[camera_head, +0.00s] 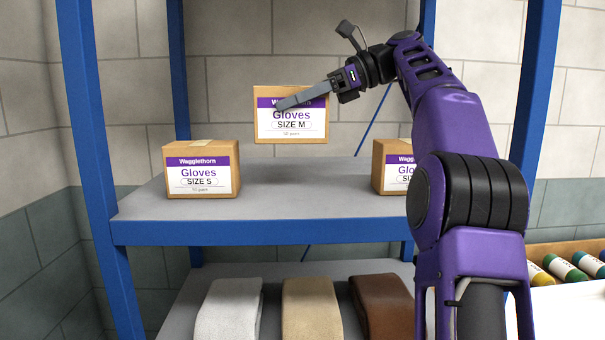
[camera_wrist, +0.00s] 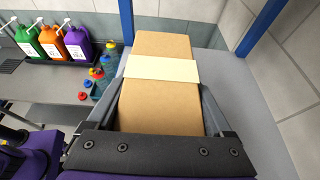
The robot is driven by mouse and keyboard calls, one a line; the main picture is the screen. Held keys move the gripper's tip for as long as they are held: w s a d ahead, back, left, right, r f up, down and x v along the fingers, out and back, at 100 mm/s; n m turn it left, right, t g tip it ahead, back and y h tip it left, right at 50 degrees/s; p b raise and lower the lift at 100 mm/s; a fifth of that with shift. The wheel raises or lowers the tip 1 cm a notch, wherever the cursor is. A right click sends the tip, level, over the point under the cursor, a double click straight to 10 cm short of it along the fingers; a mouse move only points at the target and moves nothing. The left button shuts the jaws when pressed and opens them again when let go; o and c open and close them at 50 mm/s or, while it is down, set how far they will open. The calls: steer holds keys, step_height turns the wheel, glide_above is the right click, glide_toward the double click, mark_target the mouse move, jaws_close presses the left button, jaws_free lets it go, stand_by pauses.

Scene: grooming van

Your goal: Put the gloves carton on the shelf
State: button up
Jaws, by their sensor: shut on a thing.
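The gloves carton (camera_head: 291,132) is a brown box with a purple and white label reading "Gloves SIZE M". My gripper (camera_head: 305,97) is shut on it, with a finger across the label's upper left. In the head view the carton appears upright, above the grey shelf (camera_head: 285,185) and apart from its surface. It lies between a size S carton (camera_head: 201,180) on the left and another gloves carton (camera_head: 391,170) on the right, partly hidden by my arm. In the wrist view the held carton (camera_wrist: 155,105) shows its taped face between both fingers.
Blue posts (camera_head: 98,130) frame the shelf. The shelf's middle, between the two standing cartons, is clear. Folded towels (camera_head: 310,308) lie on the lower shelf. A box of bottles (camera_head: 570,264) stands at right. Pump bottles (camera_wrist: 52,42) show in the wrist view.

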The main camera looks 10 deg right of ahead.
steer(key=shift+w, duration=0.3)
steer(key=shift+w+f, duration=0.1)
steer(key=shift+f, duration=4.85)
steer(key=shift+f, duration=0.1)
steer(key=o, duration=1.5)
steer(key=shift+b, duration=0.3)
steer(key=v, duration=1.2)
steer(key=shift+p, duration=0.3)
